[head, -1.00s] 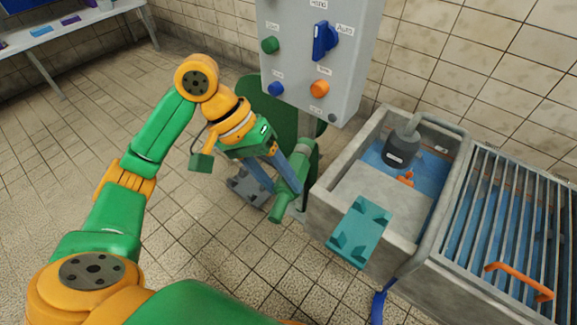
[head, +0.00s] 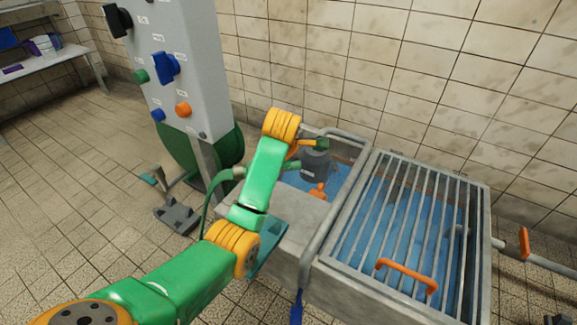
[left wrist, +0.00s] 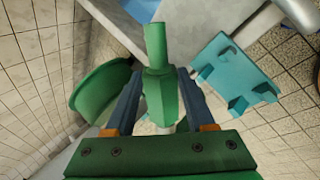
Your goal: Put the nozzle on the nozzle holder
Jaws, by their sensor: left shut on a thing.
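The green nozzle (left wrist: 161,95) is gripped between the two blue-grey fingers of my left gripper (left wrist: 160,76) in the left wrist view, its narrow end pointing away from the palm. In the head view my forearm hides the left gripper and most of the nozzle, with a green hose (head: 206,196) running to it. The teal nozzle holder (head: 269,250) is on the front rim of the basin, partly behind my arm. In the left wrist view the holder (left wrist: 228,72) lies right of the nozzle, apart from it, its prongs empty. My right gripper is not in view.
The concrete basin (head: 285,214) contains blue water and a dark grey pump (head: 315,166). A barred grate (head: 405,225) with an orange handle (head: 407,276) covers the part to the right. A grey control post (head: 188,80) stands to the left, before a green drum (head: 226,150).

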